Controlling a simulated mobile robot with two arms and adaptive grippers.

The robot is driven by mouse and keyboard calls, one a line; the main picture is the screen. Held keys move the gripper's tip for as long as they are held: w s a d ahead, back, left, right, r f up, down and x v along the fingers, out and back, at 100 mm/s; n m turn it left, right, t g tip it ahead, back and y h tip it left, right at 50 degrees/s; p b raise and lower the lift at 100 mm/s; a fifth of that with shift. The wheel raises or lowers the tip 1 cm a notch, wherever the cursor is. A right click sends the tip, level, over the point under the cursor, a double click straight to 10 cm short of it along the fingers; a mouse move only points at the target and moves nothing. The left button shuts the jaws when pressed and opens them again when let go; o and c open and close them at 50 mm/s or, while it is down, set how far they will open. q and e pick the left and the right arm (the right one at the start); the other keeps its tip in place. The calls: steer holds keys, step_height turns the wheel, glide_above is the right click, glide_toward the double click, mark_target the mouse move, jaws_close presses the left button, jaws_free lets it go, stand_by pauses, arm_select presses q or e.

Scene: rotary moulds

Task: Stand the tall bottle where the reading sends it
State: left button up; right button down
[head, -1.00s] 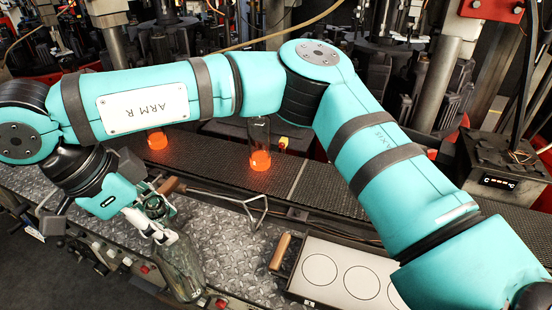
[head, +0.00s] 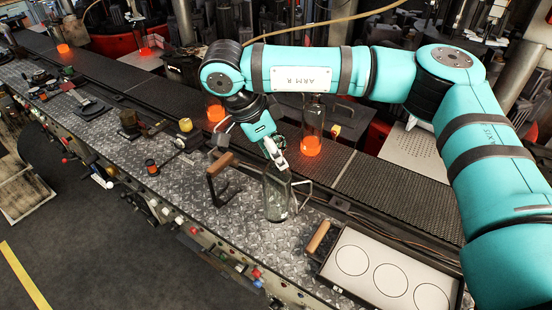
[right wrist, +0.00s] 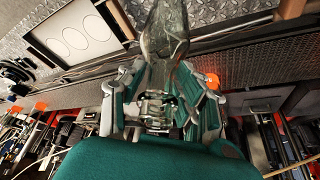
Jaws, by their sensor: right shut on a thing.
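The tall bottle (head: 277,198) is clear glass. In the head view it hangs nearly upright from my right gripper (head: 276,158), over the metal bench; I cannot tell if its base touches. My right gripper is shut on its upper part. The right wrist view shows the glass (right wrist: 165,32) beyond the fingers (right wrist: 160,95). A pale board (head: 345,285) with three circles in a row lies to the bottle's right, and the circles I can see are empty. It also shows in the right wrist view (right wrist: 48,18). No reading is visible now. My left gripper is out of view.
A wood-handled wire tool (head: 222,163) lies close left of the bottle. Another wooden handle (head: 318,236) lies beside the board. Behind, glowing orange-based bottles (head: 312,128) stand along the dark conveyor (head: 355,175). Bare tread plate (head: 235,208) shows around the bottle.

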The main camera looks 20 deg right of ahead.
step_height(320, 180, down, 2)
steer(key=shift+f+p, duration=0.25)
steer(key=shift+p, duration=0.7)
steer(key=shift+f, duration=0.5)
steer(key=c, duration=0.9)
jaws_free()
steer(key=b+v, duration=0.3)
steer(key=v, duration=0.9)
steer(key=shift+a+b, duration=0.1)
steer(key=shift+b, duration=0.3)
